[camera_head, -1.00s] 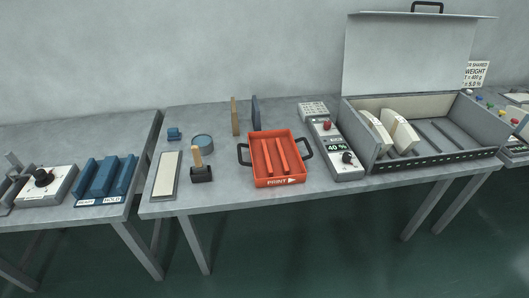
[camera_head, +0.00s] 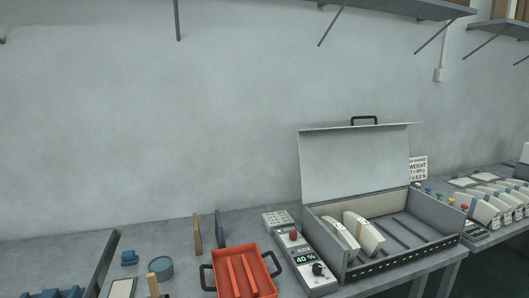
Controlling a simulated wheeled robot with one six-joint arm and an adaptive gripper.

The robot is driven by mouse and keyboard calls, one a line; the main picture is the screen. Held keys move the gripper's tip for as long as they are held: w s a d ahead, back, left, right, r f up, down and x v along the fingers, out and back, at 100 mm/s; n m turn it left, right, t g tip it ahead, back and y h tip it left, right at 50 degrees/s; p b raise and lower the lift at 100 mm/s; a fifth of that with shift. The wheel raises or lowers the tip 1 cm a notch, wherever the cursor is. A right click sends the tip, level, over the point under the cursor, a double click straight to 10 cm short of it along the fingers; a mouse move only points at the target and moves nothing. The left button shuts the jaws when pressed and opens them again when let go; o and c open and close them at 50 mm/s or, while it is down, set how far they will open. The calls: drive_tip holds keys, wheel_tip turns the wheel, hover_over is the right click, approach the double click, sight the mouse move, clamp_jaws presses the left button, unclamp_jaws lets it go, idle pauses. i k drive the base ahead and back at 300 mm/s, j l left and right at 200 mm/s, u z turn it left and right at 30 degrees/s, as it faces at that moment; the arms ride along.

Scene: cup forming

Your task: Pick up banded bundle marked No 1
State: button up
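Two cream bundles stand in the open grey lidded box: a left one (camera_head: 343,236) and a right one (camera_head: 365,234). Several more cream bundles (camera_head: 484,208) stand in a row on the table at the far right, with small dark markings on their ends. The markings are too small to read, so I cannot tell which bundle is No 1. My gripper is not in view.
The grey box (camera_head: 405,261) has its lid (camera_head: 355,165) raised. Left of it are a control unit reading 40 % (camera_head: 307,262) and a red tray (camera_head: 240,272) with black handles. Coloured knobs (camera_head: 440,196) and a weight sign (camera_head: 418,168) are at right. A shelf (camera_head: 400,10) hangs above.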

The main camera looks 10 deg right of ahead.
sight(371, 241)
drive_tip(key=i+l+z, duration=0.1)
drive_tip(key=i+l, duration=0.4)
drive_tip(key=i+l+z, duration=0.15)
drive_tip(key=i+l, duration=0.3)
drive_tip(key=i, duration=0.15)
drive_tip(key=i+l+z, duration=0.1)
drive_tip(key=i+l, duration=0.3)
drive_tip(key=i, duration=0.2)
drive_tip(key=k+l+u, duration=0.25)
drive_tip(key=i+j, duration=0.05)
drive_tip(key=i, duration=0.05)
